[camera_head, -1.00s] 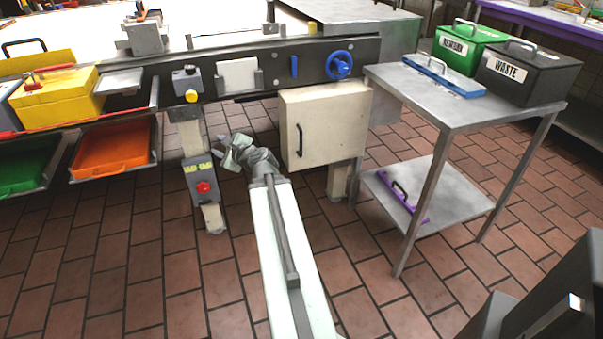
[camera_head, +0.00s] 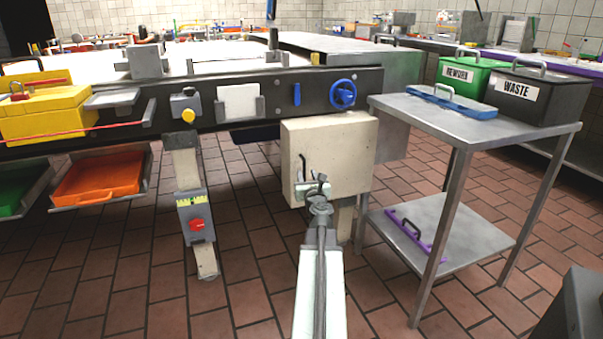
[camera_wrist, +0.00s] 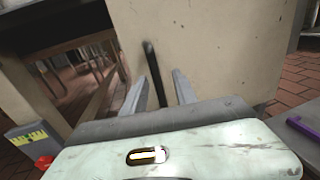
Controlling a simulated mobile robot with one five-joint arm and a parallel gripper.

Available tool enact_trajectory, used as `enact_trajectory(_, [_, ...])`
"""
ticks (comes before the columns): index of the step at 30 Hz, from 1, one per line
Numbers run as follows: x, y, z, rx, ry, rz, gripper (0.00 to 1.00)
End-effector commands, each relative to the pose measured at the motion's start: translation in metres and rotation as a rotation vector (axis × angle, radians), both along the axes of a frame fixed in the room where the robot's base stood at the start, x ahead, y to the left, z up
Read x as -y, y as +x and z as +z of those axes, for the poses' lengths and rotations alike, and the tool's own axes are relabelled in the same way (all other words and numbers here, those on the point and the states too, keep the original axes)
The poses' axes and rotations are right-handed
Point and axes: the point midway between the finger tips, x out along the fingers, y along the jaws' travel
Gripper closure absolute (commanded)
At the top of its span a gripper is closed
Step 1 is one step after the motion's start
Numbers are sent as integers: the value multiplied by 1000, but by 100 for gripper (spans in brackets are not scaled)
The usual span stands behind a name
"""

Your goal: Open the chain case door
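The chain case door (camera_head: 335,150) is a cream, scuffed panel on the box under the machine's black side rail, and it looks closed. Its black vertical handle (camera_head: 302,165) is on the door's left side. My gripper (camera_head: 314,186) is at the handle's lower part, in front of the door. In the wrist view the handle (camera_wrist: 152,66) runs down between the two open grey fingers of my gripper (camera_wrist: 160,84). I see gaps beside the handle, so the fingers do not look closed on it. The handle's lower end is partly hidden by my gripper.
A steel table (camera_head: 470,125) stands to the right, with a purple-handled item (camera_head: 410,232) on its lower shelf. A leg with a red button (camera_head: 196,224) stands to the left. A blue handwheel (camera_head: 343,95) is above the door. Tiled floor is open in front.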

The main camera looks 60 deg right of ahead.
Motion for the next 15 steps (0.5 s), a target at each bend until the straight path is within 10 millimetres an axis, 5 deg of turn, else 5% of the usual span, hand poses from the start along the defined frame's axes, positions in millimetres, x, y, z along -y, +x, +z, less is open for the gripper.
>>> enact_trajectory(3, [16,7,0,-1,-1,1,66])
enact_trajectory(11, [19,7,0,-1,-1,0,66])
enact_trajectory(15, [21,4,0,-1,-1,-4,96])
